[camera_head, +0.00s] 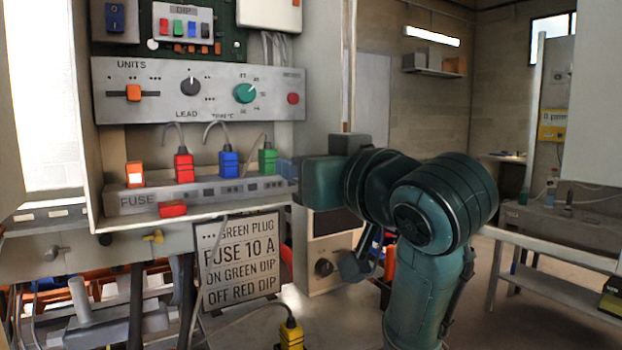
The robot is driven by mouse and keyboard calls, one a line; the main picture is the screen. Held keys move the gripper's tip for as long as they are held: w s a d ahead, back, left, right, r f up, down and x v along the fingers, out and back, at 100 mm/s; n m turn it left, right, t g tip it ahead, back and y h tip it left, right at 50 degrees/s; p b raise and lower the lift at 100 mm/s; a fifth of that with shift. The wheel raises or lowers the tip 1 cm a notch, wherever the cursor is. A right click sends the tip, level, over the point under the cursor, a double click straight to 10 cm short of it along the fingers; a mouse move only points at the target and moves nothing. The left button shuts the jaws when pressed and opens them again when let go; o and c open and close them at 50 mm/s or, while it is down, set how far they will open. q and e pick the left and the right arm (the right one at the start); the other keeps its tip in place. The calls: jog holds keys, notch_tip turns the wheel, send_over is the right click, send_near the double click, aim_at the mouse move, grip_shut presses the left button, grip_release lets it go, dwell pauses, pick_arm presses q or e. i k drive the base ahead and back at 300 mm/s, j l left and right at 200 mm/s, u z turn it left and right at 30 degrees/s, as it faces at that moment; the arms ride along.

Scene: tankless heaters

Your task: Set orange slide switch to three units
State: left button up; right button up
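The orange slide switch (133,93) sits on a horizontal slot under the word UNITS, at the left of the grey control panel (220,105). Groups of small dots mark positions above the slot. The knob stands near the middle of the slot, under the middle dots. My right arm rises from the lower right and bends left; its teal end block (320,182) is beside the panel's lower right, well away from the switch. My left gripper is out of view.
Right of the switch are a dark knob (190,86), a green knob (245,92) and a red button (293,98). Below, red, blue and green plugs (267,158) stand in the fuse strip. An instruction sign (240,260) hangs lower. Space before the switch is clear.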

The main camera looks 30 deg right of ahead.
aim_at(133, 91)
jog(key=k+j, duration=0.15)
jog(key=k, duration=1.35)
